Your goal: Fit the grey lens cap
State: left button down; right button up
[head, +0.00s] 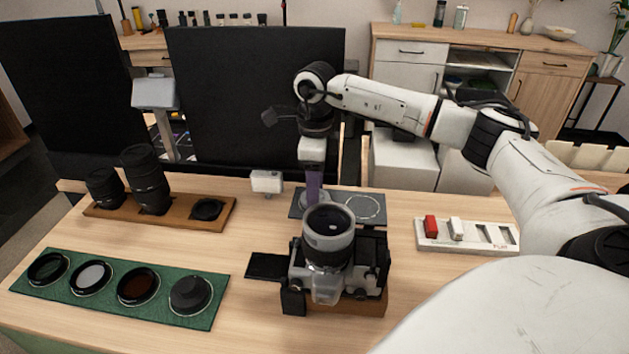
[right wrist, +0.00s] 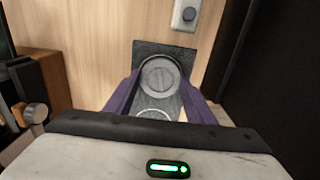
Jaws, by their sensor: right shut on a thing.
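The grey lens cap (head: 309,198) is a round disc over the left part of a small dark mat (head: 342,215). My right gripper (head: 313,186) reaches down behind the camera, its purple fingers shut on the cap. In the right wrist view the cap (right wrist: 160,76) sits between the two fingertips, over the mat (right wrist: 150,46); I cannot tell if it touches the mat. A white ring outline marks the mat's other half. The silver and black camera (head: 335,270) stands in front, its lens (head: 328,232) pointing up, with an uncovered dark front. My left gripper is not in view.
A green mat (head: 118,290) at front left holds several round filters and a dark cap. A wooden tray (head: 185,219) carries two black lenses and a round dark piece. A white slotted tray (head: 468,245) stands right. A small white device (head: 266,182) sits behind. Table between is clear.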

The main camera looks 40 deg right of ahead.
jog(key=shift+r+p, duration=2.55)
jog(key=shift+r, duration=0.45)
